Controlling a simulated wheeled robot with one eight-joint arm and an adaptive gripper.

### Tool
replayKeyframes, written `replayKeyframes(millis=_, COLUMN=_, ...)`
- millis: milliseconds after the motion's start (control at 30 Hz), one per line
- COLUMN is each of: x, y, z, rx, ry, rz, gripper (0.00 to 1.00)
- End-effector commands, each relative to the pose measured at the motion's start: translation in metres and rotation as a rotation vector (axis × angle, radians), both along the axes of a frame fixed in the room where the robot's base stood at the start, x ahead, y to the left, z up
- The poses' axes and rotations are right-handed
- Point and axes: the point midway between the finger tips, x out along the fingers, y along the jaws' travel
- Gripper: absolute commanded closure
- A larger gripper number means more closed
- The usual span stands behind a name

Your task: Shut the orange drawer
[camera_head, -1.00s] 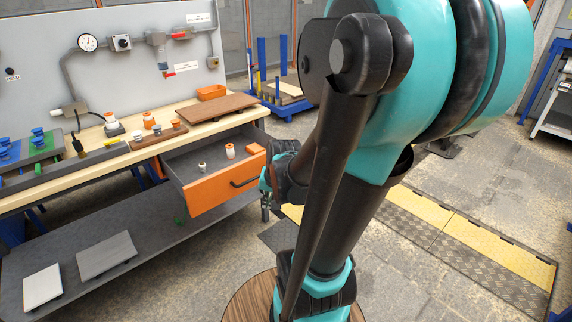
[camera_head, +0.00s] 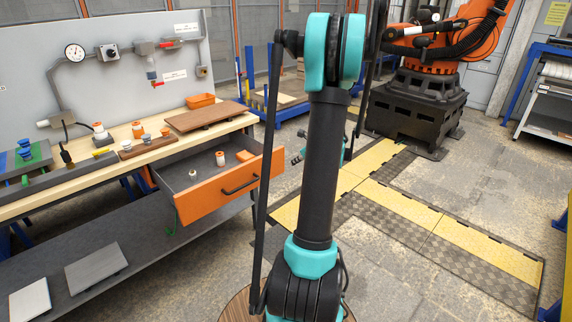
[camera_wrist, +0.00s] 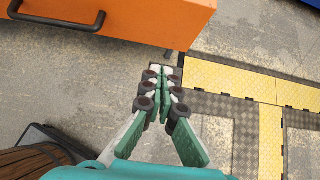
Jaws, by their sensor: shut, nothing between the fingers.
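The orange drawer (camera_head: 205,203) stands pulled out from under the workbench, its front panel facing the floor area. Its black handle (camera_head: 241,184) is on that front. Inside the drawer are small white and orange items and an orange block (camera_head: 244,156). In the wrist view the drawer front (camera_wrist: 130,18) fills the top left, with the handle (camera_wrist: 60,22) at the far left. My gripper (camera_wrist: 164,70) is shut and empty, over the floor just below the drawer's right end in that picture, with no visible contact. In the head view my arm mostly hides it.
The wooden workbench (camera_head: 90,178) carries a brown board (camera_head: 205,115), an orange bin (camera_head: 200,100) and several small fittings. A lower grey shelf (camera_head: 150,242) holds two plates. Yellow and dark floor mats (camera_head: 395,205) lie to the right. An orange robot arm (camera_head: 445,50) stands behind.

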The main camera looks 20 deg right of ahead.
Motion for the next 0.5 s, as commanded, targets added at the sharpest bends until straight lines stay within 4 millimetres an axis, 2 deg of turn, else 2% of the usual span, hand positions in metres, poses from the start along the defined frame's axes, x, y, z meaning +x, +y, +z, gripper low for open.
replayKeyframes(millis=500, x=0.060, y=0.023, z=-0.064, rx=-0.004, ry=0.001, rz=0.006, gripper=1.00)
